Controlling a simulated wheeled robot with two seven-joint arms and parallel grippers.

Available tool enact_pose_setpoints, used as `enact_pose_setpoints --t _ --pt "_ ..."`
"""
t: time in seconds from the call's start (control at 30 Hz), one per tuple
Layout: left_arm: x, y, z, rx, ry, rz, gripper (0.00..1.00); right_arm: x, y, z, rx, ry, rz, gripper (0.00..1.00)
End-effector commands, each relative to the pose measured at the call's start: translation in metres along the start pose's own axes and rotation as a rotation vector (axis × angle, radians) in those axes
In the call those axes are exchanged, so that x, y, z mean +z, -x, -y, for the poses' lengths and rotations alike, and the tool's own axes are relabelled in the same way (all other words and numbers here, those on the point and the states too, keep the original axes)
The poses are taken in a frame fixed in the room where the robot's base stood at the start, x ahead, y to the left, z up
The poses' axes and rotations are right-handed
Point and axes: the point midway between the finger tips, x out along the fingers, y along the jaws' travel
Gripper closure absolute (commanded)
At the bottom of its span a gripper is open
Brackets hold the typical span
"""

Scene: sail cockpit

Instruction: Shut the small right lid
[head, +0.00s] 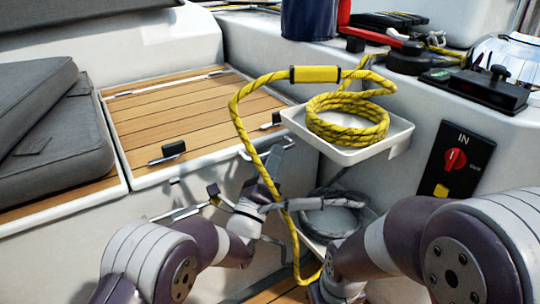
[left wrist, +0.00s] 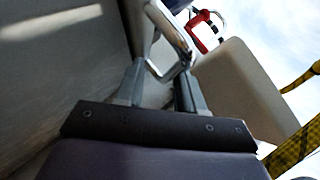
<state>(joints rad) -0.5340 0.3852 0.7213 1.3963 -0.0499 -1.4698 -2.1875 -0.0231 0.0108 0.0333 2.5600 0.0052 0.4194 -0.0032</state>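The small right lid (head: 192,122) is the slatted wooden panel right of the grey cushions in the head view. It looks to lie about flat on the white bench; I cannot tell whether it is fully down. Dark latches (head: 172,151) sit along its front edge. My left gripper (head: 268,165) is below and in front of the lid's right front corner, beside the hanging yellow rope. In the left wrist view its two fingers (left wrist: 158,84) stand apart, with a shiny metal loop (left wrist: 174,38) just beyond or between their tips; contact is unclear.
A yellow rope (head: 345,120) lies coiled in a white tray (head: 350,155) and hangs down in front of the locker. A grey rope coil (head: 328,218) sits below. Grey cushions (head: 45,130) fill the left bench.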

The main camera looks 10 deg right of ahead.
Motion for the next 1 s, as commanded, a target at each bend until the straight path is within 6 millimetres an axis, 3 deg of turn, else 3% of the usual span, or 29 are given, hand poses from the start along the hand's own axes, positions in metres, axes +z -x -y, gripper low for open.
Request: enact_pose_setpoints --t 0.23,0.37,0.5,0.8,1.0 --pt "0.004 -0.003 0.003 -0.007 -0.001 0.010 0.64 0.000 0.001 0.000 0.000 0.000 0.000 0.60" --pt "0.006 0.003 0.006 -0.005 -0.001 0.008 0.64 -0.002 0.013 0.000 0.000 0.000 0.000 0.60" --pt "0.006 0.024 0.008 0.001 0.000 0.000 0.64 -0.005 0.041 0.000 0.000 0.000 0.000 0.60" --pt "0.028 0.090 0.037 -0.001 -0.001 0.002 0.64 -0.009 0.075 0.000 0.000 0.000 0.000 0.60" --pt "0.037 0.123 0.049 -0.003 0.000 0.003 0.64 -0.010 0.087 0.000 0.000 0.000 0.000 0.60"
